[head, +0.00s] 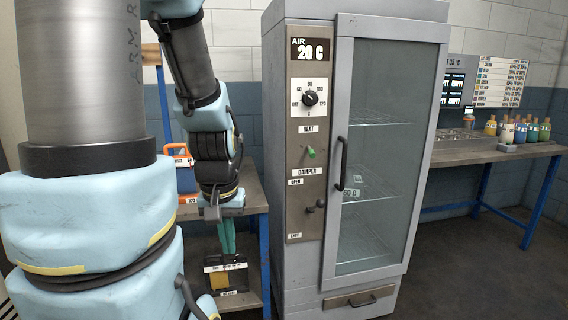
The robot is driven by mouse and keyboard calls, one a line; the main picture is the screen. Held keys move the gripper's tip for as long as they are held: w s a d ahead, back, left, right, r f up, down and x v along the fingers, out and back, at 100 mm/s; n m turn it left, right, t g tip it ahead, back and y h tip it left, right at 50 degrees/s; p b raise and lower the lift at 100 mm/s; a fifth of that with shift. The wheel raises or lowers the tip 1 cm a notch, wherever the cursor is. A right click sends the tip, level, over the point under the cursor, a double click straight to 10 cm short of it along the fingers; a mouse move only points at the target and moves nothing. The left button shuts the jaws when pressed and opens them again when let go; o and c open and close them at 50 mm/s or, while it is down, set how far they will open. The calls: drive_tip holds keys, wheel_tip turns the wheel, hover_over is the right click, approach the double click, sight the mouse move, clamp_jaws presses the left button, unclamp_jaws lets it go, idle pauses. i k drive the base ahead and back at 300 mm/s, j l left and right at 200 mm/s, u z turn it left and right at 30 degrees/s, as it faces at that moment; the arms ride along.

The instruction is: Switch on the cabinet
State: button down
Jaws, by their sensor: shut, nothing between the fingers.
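The grey cabinet (305,285) stands upright in the middle of the head view with its glass door shut. Its left panel has a display (311,51) reading AIR 20 C. Below it are a black dial (310,99) with a scale from OFF to 120, a HEAT label (308,129), a small green switch (310,153), and a damper lever (317,207) between OPEN and SHUT labels. The dial's exact setting and the switch's state are too small to tell. My gripper (228,250) points down, shut and empty, left of the cabinet and apart from it.
A door handle (342,164) and a drawer handle (362,301) stick out from the cabinet front. A bench (254,190) stands behind my arm, with an orange and blue case (184,168) on it. A right-hand table (478,155) carries several coloured bottles (521,133).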

sight(311, 151)
drive_tip(key=i+u, duration=0.15)
drive_tip(key=u, duration=0.35)
drive_tip(key=i+l+u, duration=0.15)
drive_tip(key=u, duration=0.3)
drive_tip(key=i+l+u, duration=0.1)
drive_tip(key=u, duration=0.4)
